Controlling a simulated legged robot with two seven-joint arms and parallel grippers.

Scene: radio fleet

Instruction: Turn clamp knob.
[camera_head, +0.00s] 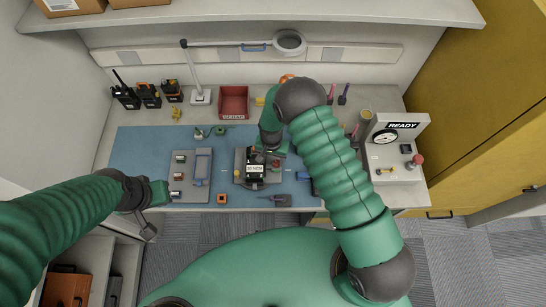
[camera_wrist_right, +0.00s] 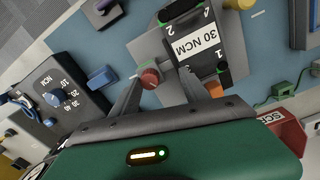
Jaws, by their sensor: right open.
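A dark unit (camera_head: 255,171) with a "30 NCM" label sits in a grey fixture on the blue mat; it also shows in the wrist view (camera_wrist_right: 200,40). A red round knob (camera_wrist_right: 150,78), apparently the clamp knob, is on the fixture beside the unit. In the head view the red knob (camera_head: 276,163) is small and close to my right gripper (camera_head: 275,153). In the wrist view my right gripper (camera_wrist_right: 165,76) is open, with the knob between its fingers, nearer the left one. Contact is unclear. My left gripper (camera_head: 152,215) is at the mat's left front, away from the knob.
A grey tray (camera_head: 178,193) with small parts lies left of the fixture. Radios (camera_head: 148,95), a lamp (camera_head: 201,96) and a red bin (camera_head: 234,102) stand at the back. A "READY" gauge panel (camera_head: 408,135) stands right. A dial box (camera_wrist_right: 62,98) shows in the wrist view.

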